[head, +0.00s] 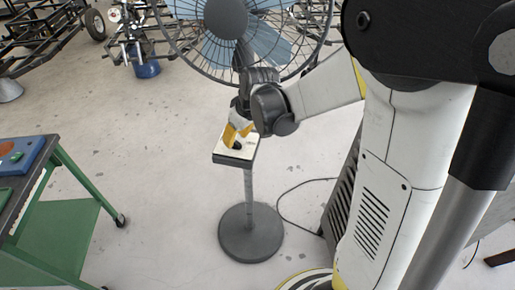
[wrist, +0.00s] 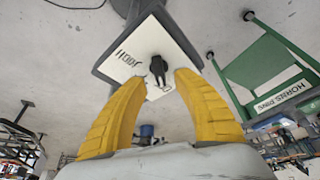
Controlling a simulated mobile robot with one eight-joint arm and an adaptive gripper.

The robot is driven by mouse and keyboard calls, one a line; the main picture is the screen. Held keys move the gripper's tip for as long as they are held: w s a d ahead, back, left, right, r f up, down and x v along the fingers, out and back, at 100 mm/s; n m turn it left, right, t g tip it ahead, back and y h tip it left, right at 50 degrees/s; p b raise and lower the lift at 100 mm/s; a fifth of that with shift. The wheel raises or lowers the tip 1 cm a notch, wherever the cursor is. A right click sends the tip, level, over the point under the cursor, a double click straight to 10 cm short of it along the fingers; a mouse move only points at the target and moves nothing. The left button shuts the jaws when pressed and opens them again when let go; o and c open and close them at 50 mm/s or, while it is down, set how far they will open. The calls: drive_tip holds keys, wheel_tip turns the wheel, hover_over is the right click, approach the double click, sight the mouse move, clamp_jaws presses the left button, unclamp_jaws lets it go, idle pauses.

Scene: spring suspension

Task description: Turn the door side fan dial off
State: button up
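The fan (head: 226,18) stands on a grey pole with a round base. Its control box (head: 224,156) has a white top face and sits partway up the pole. In the wrist view the white panel (wrist: 122,66) carries black lettering that I cannot read surely. A small black dial (wrist: 158,66) sticks up from its middle; it also shows in the head view (head: 238,145). My gripper (wrist: 161,79) has its yellow fingers spread apart, tips close to the dial on either side. I cannot tell whether they touch it. In the head view my gripper (head: 236,132) reaches down over the box.
A green cart (head: 60,225) with a dark top stands at the left; the wrist view shows a green cart (wrist: 262,68) at the right. A cable (head: 284,205) runs on the floor right of the fan base (head: 250,238). Floor between cart and fan is clear.

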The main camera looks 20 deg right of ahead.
sight(239, 143)
drive_tip(key=s+r, duration=0.1)
drive_tip(key=s+d+r, duration=0.1)
drive_tip(key=shift+s+d+r, duration=0.1)
drive_tip(key=shift+s+r, duration=0.15)
drive_tip(key=shift+s, duration=0.15)
drive_tip(key=s+d, duration=0.3)
drive_tip(key=s, duration=0.6)
drive_tip(key=shift+s+d, duration=0.15)
drive_tip(key=shift+d, duration=0.2)
drive_tip(key=s+a+r+m+t+h, duration=0.1)
drive_tip(key=s+a+r+m+t, duration=0.2)
drive_tip(key=s+r, duration=0.4)
drive_tip(key=shift+s+a+r+m+h, duration=0.3)
drive_tip(key=shift+a+r+m, duration=0.4)
drive_tip(key=shift+a, duration=0.3)
